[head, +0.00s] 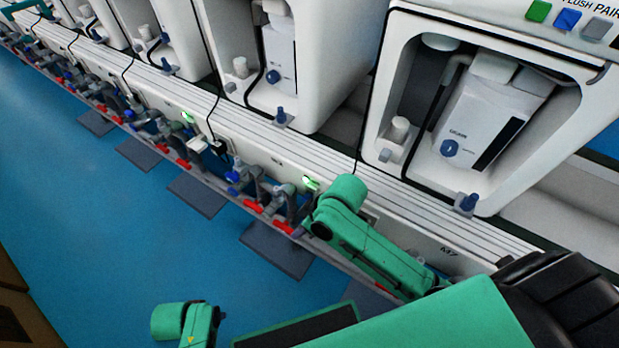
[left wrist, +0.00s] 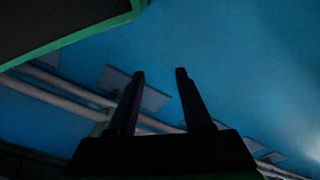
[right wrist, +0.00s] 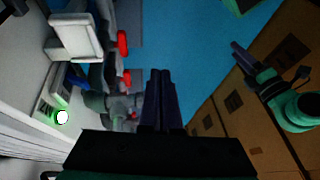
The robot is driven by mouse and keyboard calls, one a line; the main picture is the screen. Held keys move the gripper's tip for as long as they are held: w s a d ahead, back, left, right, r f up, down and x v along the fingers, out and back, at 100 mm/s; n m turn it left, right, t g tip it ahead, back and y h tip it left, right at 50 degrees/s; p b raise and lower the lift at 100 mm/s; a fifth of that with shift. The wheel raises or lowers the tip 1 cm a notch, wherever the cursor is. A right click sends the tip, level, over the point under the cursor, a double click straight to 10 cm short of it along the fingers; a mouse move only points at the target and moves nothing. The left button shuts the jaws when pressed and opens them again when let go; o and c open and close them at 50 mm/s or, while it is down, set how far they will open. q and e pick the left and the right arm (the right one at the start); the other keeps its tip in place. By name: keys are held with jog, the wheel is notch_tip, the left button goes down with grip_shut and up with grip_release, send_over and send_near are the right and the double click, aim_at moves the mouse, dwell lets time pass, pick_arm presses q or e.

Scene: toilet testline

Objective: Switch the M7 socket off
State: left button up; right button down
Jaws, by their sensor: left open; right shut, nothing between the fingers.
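The M7 label (head: 449,250) is on the white panel below the right-hand toilet in the head view. A green-lit socket (head: 310,183) is on this panel, just left of my right wrist; I cannot tell whether it is the M7 socket. My right arm covers the panel between it and the label. In the right wrist view a socket with a green light (right wrist: 62,116) is at the left, to the left of my right gripper (right wrist: 160,72) and apart from it. The right fingers are together and empty. My left gripper (left wrist: 158,72) is open and empty over the floor.
Several valves with red handles (right wrist: 122,43) run along the panel beside the right gripper. A white box (right wrist: 76,36) projects from the wall. Toilets stand above the panel. Blue floor (head: 110,225) is clear apart from dark mats (head: 277,250).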

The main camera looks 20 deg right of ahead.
pick_arm(q)
jog(key=s+a+f+p, duration=0.2)
jog(key=s+f+p, duration=0.1)
jog(key=s, duration=0.5)
jog(key=s+a+f+p, duration=0.3)
jog(key=s+f+p, duration=0.1)
jog(key=s, duration=0.3)
jog(key=shift+s+f+y, duration=0.3)
jog(key=shift+s+f, duration=0.1)
jog(key=shift+f, duration=0.05)
pick_arm(e)
jog(key=shift+g+h, duration=0.4)
jog(key=w+d+r, duration=0.2)
jog(key=w+d, duration=0.1)
jog(key=w+d+r, duration=0.3)
jog(key=w, duration=0.1)
jog(key=w+d+r, duration=0.3)
jog(key=shift+w+d+r, duration=0.15)
jog(key=shift+w+d, duration=0.05)
jog(key=shift+d, duration=0.05)
pick_arm(q)
jog(key=shift+a, duration=0.1)
